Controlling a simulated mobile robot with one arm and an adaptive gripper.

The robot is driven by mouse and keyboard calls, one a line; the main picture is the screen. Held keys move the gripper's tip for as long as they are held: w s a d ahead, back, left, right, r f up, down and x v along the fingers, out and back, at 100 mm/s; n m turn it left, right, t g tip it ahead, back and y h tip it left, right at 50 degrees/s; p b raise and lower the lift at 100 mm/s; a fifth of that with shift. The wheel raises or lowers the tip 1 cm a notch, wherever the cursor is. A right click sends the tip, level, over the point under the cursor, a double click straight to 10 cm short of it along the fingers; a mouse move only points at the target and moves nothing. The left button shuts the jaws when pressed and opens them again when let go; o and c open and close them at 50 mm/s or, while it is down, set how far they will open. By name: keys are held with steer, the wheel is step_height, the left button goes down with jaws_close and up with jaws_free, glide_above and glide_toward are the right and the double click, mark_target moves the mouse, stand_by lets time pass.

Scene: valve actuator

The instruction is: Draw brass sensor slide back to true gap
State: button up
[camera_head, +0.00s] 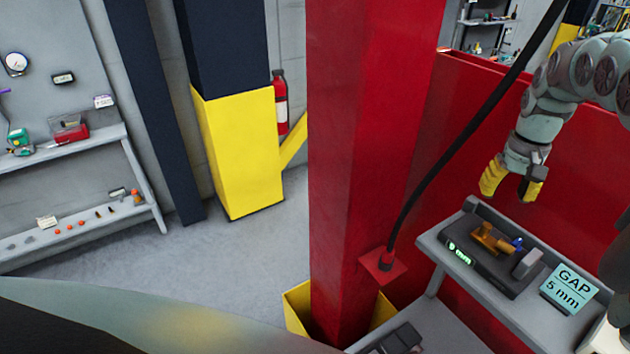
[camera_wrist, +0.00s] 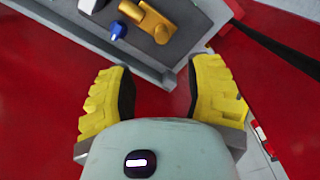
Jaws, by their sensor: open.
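The brass sensor slide (camera_head: 492,238) sits on a dark base unit (camera_head: 470,254) on the grey shelf at the right. A blue knob (camera_head: 517,243) is beside the brass, and a light grey block (camera_head: 527,263) stands further right on the same base. Green lit marks show on the base's front, too small to read. In the wrist view the brass slide (camera_wrist: 152,20) and blue knob (camera_wrist: 117,29) are at the top, beyond the fingertips. My gripper (camera_head: 512,186), with yellow fingers, is open and empty above and behind the slide. It also shows in the wrist view (camera_wrist: 160,80).
A sign (camera_head: 568,289) reading "GAP 5 mm" stands right of the base on the grey shelf (camera_head: 432,243). A red column (camera_head: 360,150) and a black cable (camera_head: 465,135) are left of it. A red panel (camera_head: 455,120) stands behind.

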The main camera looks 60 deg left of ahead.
steer(key=shift+r, duration=0.75)
steer(key=shift+o, duration=0.4)
steer(key=shift+s+a+n+b, duration=0.1)
steer(key=shift+a+n+b, duration=0.2)
steer(key=shift+n, duration=0.4)
steer(key=shift+c, duration=0.4)
steer(key=n+t+h+b, duration=0.2)
steer(key=n+t+h, duration=0.1)
steer(key=n, duration=1.4)
glide_above(486, 225)
steer(key=s+a, duration=0.2)
steer(key=shift+f, duration=2.35)
steer(key=shift+p+x, duration=1.45)
steer(key=shift+x, duration=1.25)
steer(key=shift+w+a+f, duration=0.1)
steer(key=shift+w+f, duration=0.05)
steer(key=shift+f, duration=0.1)
steer(key=shift+w+d+f+p, duration=0.15)
steer(key=shift+d+f, duration=0.1)
steer(key=shift+f, duration=0.15)
steer(key=shift+w+d+f+p, duration=0.1)
steer(key=shift+d+f+p, duration=0.1)
steer(key=shift+f, duration=0.2)
